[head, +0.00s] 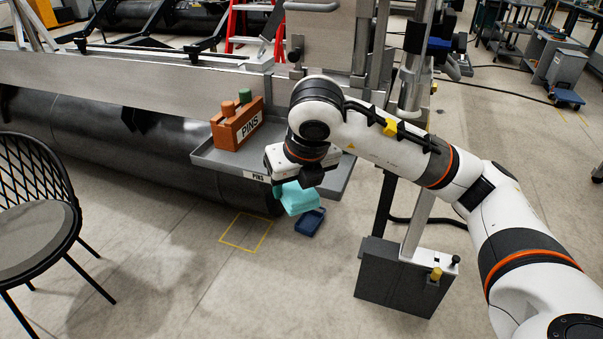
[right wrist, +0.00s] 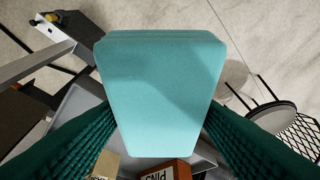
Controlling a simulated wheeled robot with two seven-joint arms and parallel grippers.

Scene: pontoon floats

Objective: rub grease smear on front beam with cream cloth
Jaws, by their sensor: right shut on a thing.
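My right gripper (head: 292,182) is shut on a teal, rounded, pad-like thing (head: 299,200). It hangs beside the front edge of the grey tray, above the floor. In the right wrist view the teal thing (right wrist: 160,95) fills the middle, between two dark green ribbed fingers. I see no cream cloth in either view. The long grey front beam (head: 110,78) runs across the upper left of the head view, above a black cylindrical float (head: 120,140). I cannot make out a grease smear on it. My left gripper is not in view.
An orange-brown PINS box (head: 232,133) stands on the grey tray (head: 335,180) by the beam. A small blue bin (head: 310,223) is below, near a yellow floor square (head: 246,232). A black chair (head: 38,200) stands left. A dark box (head: 400,278) is at the post's foot.

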